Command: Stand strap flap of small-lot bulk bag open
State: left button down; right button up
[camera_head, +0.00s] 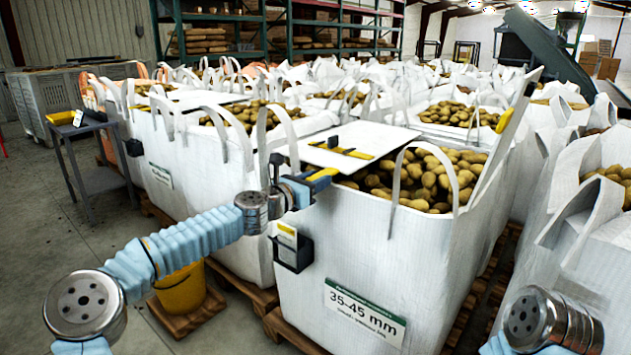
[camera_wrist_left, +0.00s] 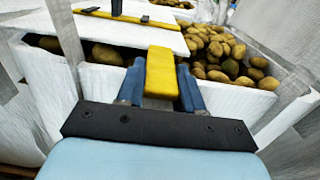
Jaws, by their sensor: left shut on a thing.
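The small-lot bulk bag (camera_head: 350,250) is white, full of potatoes, with a green-and-white label reading 35-45 mm. A white flap (camera_head: 372,137) with a yellow strip and a dark fitting lies nearly flat over the bag's left part. It also shows in the left wrist view (camera_wrist_left: 125,36). My left gripper (camera_head: 312,184) is at the bag's near left rim. Its blue fingers (camera_wrist_left: 160,82) are shut on a yellow strap tab (camera_wrist_left: 161,68) at the flap's near edge. Another panel with a yellow strip (camera_head: 505,120) stands tilted up at the bag's right side. My right gripper is out of view.
White strap loops (camera_head: 430,153) rise from the bag's rim. A dark pocket box (camera_head: 293,250) hangs on its front left corner. A yellow bucket (camera_head: 181,290) stands on a pallet at left, with a grey cart (camera_head: 100,178) beyond. Other filled bags crowd behind and right; the left floor is clear.

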pick_arm(q)
jog(key=shift+n, duration=0.7)
jog(key=r+p, duration=0.2)
jog(key=r, duration=0.1)
jog(key=r+p, duration=0.2)
jog(key=r, duration=0.1)
jog(key=a+r+p, duration=0.1)
jog(key=r+p, duration=0.1)
jog(key=r, duration=0.1)
jog(key=shift+w+a+p, duration=0.1)
jog(key=shift+w+p, duration=0.3)
jog(key=shift+w+a+r+n+p, duration=0.15)
jog(key=shift+w+a+r+n, duration=0.25)
jog(key=shift+r, duration=0.4)
jog(key=shift+w+a+r+n+p, duration=0.15)
jog(key=shift+w+a+r+n, duration=0.1)
jog(key=shift+a+r+n, duration=0.4)
jog(key=shift+w+a+r+n+p, duration=0.2)
jog(key=shift+w+r+n, duration=0.15)
jog(key=shift+r, duration=0.6)
